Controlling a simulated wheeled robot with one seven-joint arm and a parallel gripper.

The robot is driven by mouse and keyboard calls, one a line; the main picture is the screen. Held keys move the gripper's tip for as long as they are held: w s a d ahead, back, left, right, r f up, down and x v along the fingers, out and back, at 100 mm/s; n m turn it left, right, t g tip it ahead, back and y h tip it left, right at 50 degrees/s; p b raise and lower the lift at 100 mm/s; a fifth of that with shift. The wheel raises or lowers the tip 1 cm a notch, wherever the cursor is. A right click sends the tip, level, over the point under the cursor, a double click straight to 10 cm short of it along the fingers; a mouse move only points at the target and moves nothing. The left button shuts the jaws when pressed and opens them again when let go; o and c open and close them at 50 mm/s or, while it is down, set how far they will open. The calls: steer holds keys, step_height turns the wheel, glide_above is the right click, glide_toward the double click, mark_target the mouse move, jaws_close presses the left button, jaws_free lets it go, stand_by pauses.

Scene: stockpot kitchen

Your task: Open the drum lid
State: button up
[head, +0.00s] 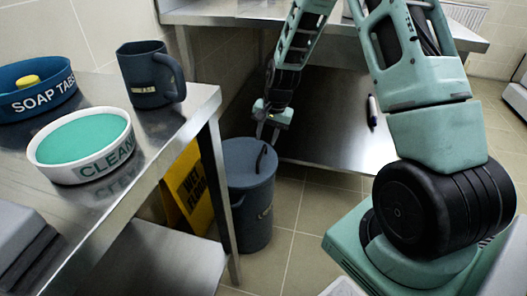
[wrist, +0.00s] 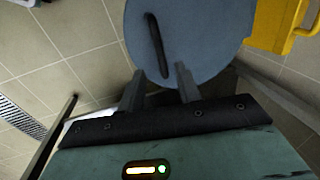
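The drum (head: 251,217) is a blue-grey cylinder on the tiled floor beside the steel table. Its round lid (head: 237,156) is on top, with a dark bar handle (head: 262,158) across it. My gripper (head: 267,138) is just above the lid, pointing down near the handle. In the wrist view the lid (wrist: 205,40) fills the top middle, and the handle (wrist: 155,42) runs up from between my open fingertips (wrist: 160,70). The fingers are apart and hold nothing. I cannot tell whether they are level with the handle or still above it.
A yellow wet-floor sign (head: 187,190) stands left of the drum, by the table leg. The steel table (head: 150,155) carries a dark mug (head: 145,72), a sponge dish (head: 80,170) and a soap-tab bowl (head: 20,103). A low steel shelf (head: 325,135) with a marker (head: 372,112) lies behind.

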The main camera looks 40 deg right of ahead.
mark_target(262, 152)
steer(key=f, duration=0.3)
steer(key=w+f+b, duration=0.1)
steer(key=f, duration=0.1)
steer(key=shift+a+f, duration=0.3)
steer(key=shift+a, duration=0.1)
steer(key=shift+r, duration=0.1)
jaws_close()
